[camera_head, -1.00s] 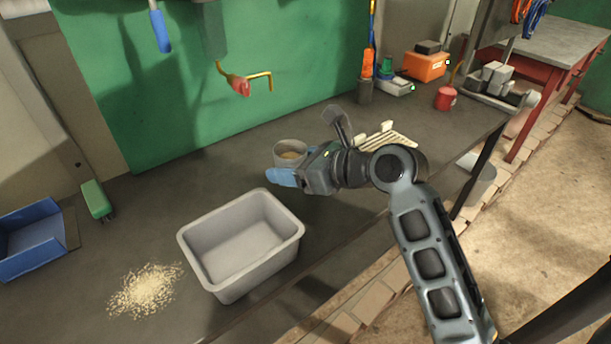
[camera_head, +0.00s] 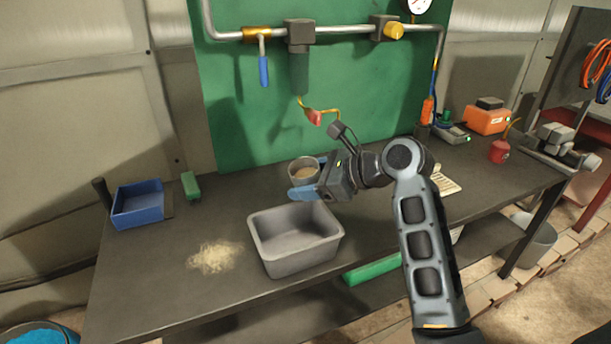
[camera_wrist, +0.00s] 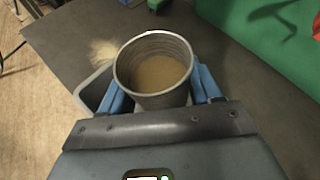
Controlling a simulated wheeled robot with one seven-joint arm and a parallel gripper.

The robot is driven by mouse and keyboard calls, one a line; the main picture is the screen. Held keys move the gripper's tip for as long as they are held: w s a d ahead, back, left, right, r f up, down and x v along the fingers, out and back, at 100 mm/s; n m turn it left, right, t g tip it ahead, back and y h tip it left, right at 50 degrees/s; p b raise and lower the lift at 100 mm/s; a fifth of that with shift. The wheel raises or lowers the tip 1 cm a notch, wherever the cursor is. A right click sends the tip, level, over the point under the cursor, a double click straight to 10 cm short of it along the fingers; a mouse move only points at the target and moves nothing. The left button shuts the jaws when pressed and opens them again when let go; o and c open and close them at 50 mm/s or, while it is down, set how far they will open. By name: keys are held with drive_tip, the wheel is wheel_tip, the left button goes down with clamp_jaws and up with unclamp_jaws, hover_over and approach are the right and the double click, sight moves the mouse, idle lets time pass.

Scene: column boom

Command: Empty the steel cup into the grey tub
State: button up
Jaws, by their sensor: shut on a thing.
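The steel cup (camera_head: 303,172) is upright with tan grainy stuff inside, which also shows in the wrist view (camera_wrist: 158,75). My gripper (camera_head: 310,180) is shut on the cup, with a blue finger on each side of it (camera_wrist: 163,92). The grey tub (camera_head: 262,236) stands on the dark bench, in front of and a little left of the cup in the head view. Its inside looks empty. In the wrist view a part of the tub (camera_wrist: 92,88) shows left of the cup, the rest hidden behind cup and gripper.
A pile of tan grains (camera_head: 213,257) lies on the bench left of the tub. A blue bin (camera_head: 138,205) and a green block (camera_head: 190,185) are at the left. An orange box (camera_head: 487,120) stands at the back right.

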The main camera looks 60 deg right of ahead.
drive_tip(key=shift+d+f+n+g+h, duration=0.3)
drive_tip(key=shift+f+n+h, duration=0.2)
drive_tip(key=shift+f, duration=0.1)
drive_tip(key=f+n+h+b, duration=0.1)
drive_tip(key=f, duration=0.1)
drive_tip(key=f+h+b, duration=0.1)
drive_tip(key=f, duration=0.1)
drive_tip(key=f+n+h, duration=0.1)
drive_tip(key=f, duration=0.1)
drive_tip(key=shift+s+d+n+g+b, duration=0.1)
drive_tip(key=shift+d+n+g+b, duration=0.2)
drive_tip(key=shift+g+b, duration=0.1)
drive_tip(key=shift+a+r+n+h+p, duration=0.1)
drive_tip(key=shift+r+n+h+p, duration=0.65)
drive_tip(key=shift+p, duration=0.2)
drive_tip(key=shift+f, duration=0.1)
drive_tip(key=shift+f, duration=0.15)
idle(0.9)
